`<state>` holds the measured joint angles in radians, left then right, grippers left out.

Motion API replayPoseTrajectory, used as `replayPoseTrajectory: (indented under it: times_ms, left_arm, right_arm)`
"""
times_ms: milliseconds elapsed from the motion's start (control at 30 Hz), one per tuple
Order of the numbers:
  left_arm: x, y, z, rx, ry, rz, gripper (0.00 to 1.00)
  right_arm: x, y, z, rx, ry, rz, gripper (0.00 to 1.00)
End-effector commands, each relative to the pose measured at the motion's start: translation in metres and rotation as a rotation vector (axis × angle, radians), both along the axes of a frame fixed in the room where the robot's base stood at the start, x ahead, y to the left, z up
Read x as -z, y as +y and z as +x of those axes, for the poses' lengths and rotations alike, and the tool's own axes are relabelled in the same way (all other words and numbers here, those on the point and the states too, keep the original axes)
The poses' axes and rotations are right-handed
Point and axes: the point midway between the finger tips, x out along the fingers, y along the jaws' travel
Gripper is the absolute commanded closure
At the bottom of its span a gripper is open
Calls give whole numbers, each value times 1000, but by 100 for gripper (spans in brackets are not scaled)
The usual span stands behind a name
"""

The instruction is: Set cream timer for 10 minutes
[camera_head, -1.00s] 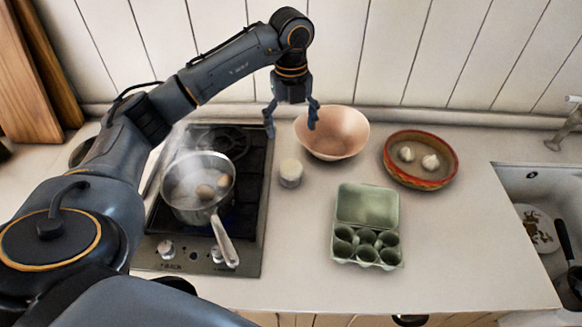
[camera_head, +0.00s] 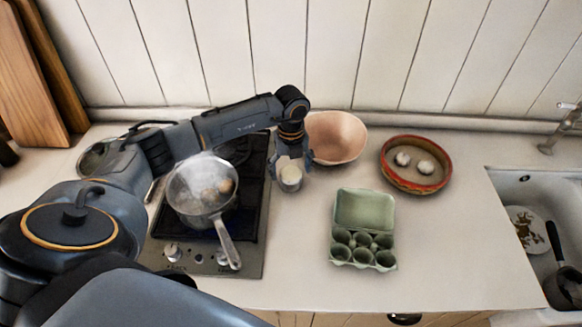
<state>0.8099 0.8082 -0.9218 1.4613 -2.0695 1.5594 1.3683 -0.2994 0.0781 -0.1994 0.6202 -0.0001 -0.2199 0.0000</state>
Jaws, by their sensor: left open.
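The cream timer (camera_head: 290,178) is a small round cylinder standing on the counter, just right of the hob. My left gripper (camera_head: 290,174) is lowered over it from above, with its open fingers on either side of the timer. I cannot tell whether the fingers touch it. Part of the timer's side is hidden by the fingers. My right gripper is not in view.
A steaming pan (camera_head: 203,188) with eggs sits on the hob (camera_head: 248,235) to the left. A pink bowl (camera_head: 338,138) stands close behind the gripper. A green egg carton (camera_head: 363,211), a red-rimmed bowl (camera_head: 417,187) with garlic and a sink (camera_head: 499,190) lie rightward.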

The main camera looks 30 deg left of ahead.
Motion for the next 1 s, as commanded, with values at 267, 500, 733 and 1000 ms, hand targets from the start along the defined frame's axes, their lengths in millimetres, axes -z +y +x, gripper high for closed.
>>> replayPoseTrajectory:
  times_ms: [267, 500, 733, 1000]
  left_arm:
    - [0, 0, 0, 0, 0, 0, 48]
    - [0, 0, 0, 1, 0, 0, 74]
    - [1, 0, 0, 39, -1, 0, 74]
    - [3, 1, 1, 200, -3, 0, 74]
  right_arm:
    - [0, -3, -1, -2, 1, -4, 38]
    - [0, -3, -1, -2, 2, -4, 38]
    - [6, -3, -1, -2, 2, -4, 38]
    - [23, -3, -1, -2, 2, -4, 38]
